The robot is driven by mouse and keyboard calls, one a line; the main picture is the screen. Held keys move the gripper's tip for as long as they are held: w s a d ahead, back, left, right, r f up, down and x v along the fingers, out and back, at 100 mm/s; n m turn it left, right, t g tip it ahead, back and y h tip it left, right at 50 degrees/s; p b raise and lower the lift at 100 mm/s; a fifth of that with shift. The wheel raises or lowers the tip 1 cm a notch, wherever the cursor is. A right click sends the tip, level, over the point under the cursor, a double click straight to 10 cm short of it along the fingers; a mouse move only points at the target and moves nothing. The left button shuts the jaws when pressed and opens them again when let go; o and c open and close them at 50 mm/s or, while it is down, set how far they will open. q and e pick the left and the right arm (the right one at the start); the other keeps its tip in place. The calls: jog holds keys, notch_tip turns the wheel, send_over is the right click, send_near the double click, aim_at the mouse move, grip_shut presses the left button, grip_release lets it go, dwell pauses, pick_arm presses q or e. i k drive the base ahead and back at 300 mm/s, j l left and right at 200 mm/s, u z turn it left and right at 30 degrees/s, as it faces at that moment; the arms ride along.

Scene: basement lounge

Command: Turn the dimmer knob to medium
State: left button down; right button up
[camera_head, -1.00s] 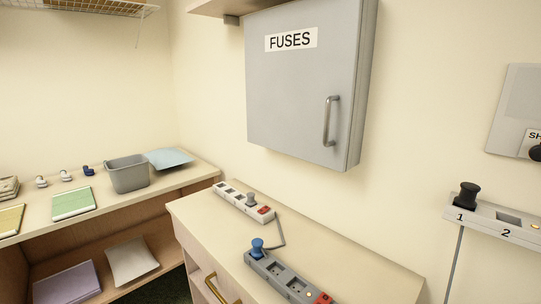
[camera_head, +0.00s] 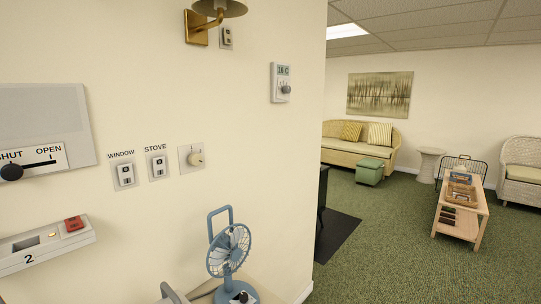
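A cream round knob (camera_head: 196,159) sits on a light grey square plate on the wall, right of the STOVE switch; it looks like the dimmer knob. Its setting is too small to read, and I see no level marks around it. Neither of my grippers shows in the head view, and nothing touches the knob.
Switches labelled WINDOW (camera_head: 125,174) and STOVE (camera_head: 159,166) are left of it. A thermostat (camera_head: 281,83) and a brass wall lamp (camera_head: 208,20) are higher up. A blue fan (camera_head: 229,252) stands below. Green carpet (camera_head: 390,245) lies open at right, around a wooden table (camera_head: 461,216).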

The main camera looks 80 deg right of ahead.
aim_at(195, 159)
jog(key=z, duration=1.95)
